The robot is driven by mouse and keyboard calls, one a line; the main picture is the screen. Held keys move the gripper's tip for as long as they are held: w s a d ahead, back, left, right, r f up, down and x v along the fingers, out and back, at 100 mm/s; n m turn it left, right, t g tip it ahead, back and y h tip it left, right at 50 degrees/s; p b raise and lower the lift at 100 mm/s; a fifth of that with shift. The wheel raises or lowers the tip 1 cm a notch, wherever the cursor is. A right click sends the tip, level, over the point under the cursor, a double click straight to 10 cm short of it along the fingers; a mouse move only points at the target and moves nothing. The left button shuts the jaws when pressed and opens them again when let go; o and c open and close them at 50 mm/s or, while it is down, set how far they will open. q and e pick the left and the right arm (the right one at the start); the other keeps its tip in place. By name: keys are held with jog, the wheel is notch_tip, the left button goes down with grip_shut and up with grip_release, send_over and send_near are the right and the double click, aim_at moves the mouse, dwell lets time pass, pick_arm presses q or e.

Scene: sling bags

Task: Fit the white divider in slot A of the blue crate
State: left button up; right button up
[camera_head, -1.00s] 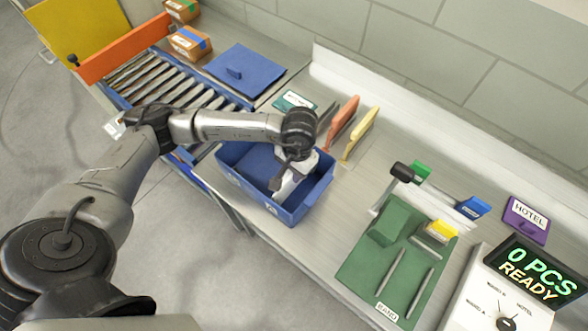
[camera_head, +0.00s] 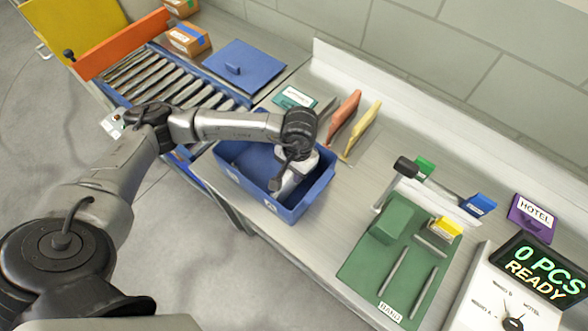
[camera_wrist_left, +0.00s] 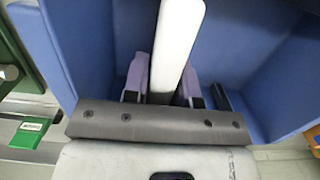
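The blue crate (camera_head: 313,197) stands on the bench at the roller conveyor's end, and its walls also show in the left wrist view (camera_wrist_left: 255,50). My left gripper (camera_head: 284,188) reaches down inside the crate. In the left wrist view the white divider (camera_wrist_left: 178,40) stands between the two purple-padded fingers (camera_wrist_left: 163,85), which appear closed on it from both sides. Its lower edge and the slots are hidden, so I cannot tell whether it sits in slot A. My right gripper is not in view.
An orange panel (camera_head: 345,112) and a yellow panel (camera_head: 364,128) stand behind the crate. A green station (camera_head: 375,262) with a black-knobbed lever (camera_head: 405,167) is at right, near a display (camera_head: 545,270). A blue mat (camera_head: 245,67) and brown boxes (camera_head: 189,40) lie toward the back left.

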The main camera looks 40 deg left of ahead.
pick_arm(q)
jog(key=o, duration=0.4)
jog(key=shift+o, duration=0.2)
jog(key=r, duration=0.4)
jog(key=w+r, duration=0.1)
jog(key=r, duration=0.7)
jog(key=shift+w, duration=0.25)
jog(key=shift+w+a+r, duration=0.1)
jog(key=shift+r, duration=0.8)
